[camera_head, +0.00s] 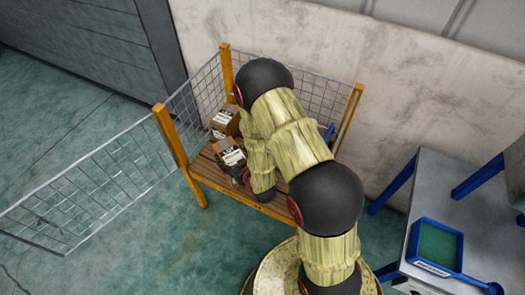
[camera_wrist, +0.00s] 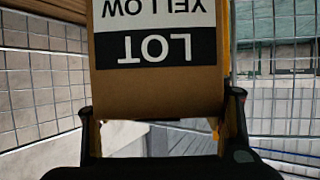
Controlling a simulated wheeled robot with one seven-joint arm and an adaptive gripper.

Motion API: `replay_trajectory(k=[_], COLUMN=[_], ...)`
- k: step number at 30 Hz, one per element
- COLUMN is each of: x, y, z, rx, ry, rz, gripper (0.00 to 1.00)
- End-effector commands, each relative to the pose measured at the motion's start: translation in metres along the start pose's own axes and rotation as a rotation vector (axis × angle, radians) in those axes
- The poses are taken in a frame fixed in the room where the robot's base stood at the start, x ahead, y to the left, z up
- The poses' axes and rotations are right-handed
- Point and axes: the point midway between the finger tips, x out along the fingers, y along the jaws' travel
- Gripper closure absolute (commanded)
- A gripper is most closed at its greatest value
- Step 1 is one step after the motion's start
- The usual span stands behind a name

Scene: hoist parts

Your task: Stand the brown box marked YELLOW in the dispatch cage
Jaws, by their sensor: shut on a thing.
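The brown box marked YELLOW (camera_wrist: 160,85) fills the upper middle of the wrist view, its black and white LOT label upside down there. My gripper (camera_wrist: 161,103) is shut on it, one finger on each side. In the head view my gripper (camera_head: 243,175) is partly hidden by my arm, inside the dispatch cage (camera_head: 206,176). A labelled box (camera_head: 231,157) at its fingers appears to be the held one, and it looks tilted. Whether its base touches the slatted wooden floor I cannot tell.
Another brown box (camera_head: 226,121) stands in the cage's back left corner, close to the held one. The mesh door (camera_head: 90,195) hangs open to the left. Orange posts (camera_head: 178,150) frame the cage. A grey table (camera_head: 440,185) with a blue tray (camera_head: 436,246) stands at right.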

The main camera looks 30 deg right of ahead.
Motion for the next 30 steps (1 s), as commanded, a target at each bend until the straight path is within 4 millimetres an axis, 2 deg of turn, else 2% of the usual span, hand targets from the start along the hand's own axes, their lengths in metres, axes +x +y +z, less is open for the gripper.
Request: replay_trajectory(k=[1, 6, 12, 15, 19, 23, 30], x=[0.012, 0.043, 0.063, 0.068, 0.07, 0.073, 0.09], y=[0.011, 0.045, 0.089, 0.106, 0.121, 0.126, 0.127], z=[-0.022, -0.067, -0.107, -0.121, -0.13, -0.128, -0.088], rx=[-0.006, -0.029, -0.045, -0.049, -0.051, -0.05, -0.049], ry=[0.015, 0.013, 0.011, 0.01, 0.008, 0.005, 0.004], rz=[-0.007, -0.055, -0.093, -0.103, -0.111, -0.114, -0.115], gripper=[0.93, 0.93, 0.93, 0.93, 0.93, 0.93, 0.93])
